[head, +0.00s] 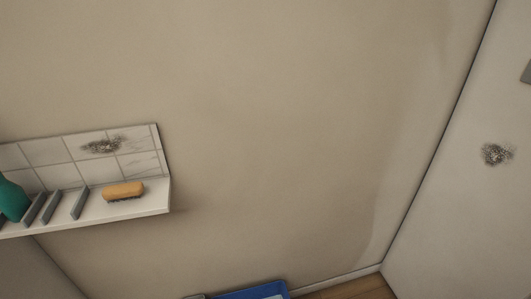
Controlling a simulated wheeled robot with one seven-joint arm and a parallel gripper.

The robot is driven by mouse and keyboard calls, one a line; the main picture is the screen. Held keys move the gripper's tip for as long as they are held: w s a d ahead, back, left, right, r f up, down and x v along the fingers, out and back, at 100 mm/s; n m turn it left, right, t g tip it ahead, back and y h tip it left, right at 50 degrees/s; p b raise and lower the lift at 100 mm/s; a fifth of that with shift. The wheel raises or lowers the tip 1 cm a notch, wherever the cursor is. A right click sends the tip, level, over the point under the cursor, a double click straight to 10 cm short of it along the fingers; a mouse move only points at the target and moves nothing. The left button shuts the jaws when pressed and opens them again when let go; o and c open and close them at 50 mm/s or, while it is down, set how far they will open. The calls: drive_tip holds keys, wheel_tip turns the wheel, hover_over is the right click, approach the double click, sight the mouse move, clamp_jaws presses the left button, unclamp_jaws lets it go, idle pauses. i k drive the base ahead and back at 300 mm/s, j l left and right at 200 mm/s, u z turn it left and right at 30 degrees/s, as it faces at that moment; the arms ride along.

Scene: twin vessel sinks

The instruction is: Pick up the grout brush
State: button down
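The grout brush (124,191), with an orange-tan body and dark bristles underneath, lies on a white shelf (150,206) at the left of the head view. It sits near the shelf's right end, in front of the tiled backsplash. My gripper does not show in this view.
Several grey upright slats (79,203) stand left of the brush, beside a teal bottle (13,201) cut by the frame edge. A dark stain (102,146) marks the tiles. A blue container (250,291) is low at the bottom. The wall right of the shelf is bare.

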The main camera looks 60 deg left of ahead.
sight(125, 190)
drive_tip(key=k, duration=1)
drive_tip(key=u, duration=0.45)
drive_tip(key=k+u, duration=0.15)
drive_tip(key=u, duration=0.3)
drive_tip(key=j+u, duration=0.1)
drive_tip(key=u, duration=0.35)
drive_tip(key=k+u, duration=0.1)
drive_tip(key=u, duration=0.35)
drive_tip(key=i+l+u, duration=0.15)
drive_tip(key=l+u, duration=0.25)
drive_tip(key=i+l+u, duration=0.1)
drive_tip(key=u, duration=0.3)
drive_tip(key=l+u, duration=0.35)
drive_tip(key=l+z, duration=0.1)
drive_tip(key=z, duration=0.25)
drive_tip(key=l+z, duration=0.1)
drive_tip(key=z, duration=0.3)
drive_tip(key=l+z, duration=0.15)
drive_tip(key=z, duration=0.2)
drive_tip(key=j+z, duration=0.2)
drive_tip(key=z, duration=2.5)
drive_tip(key=u, duration=1.25)
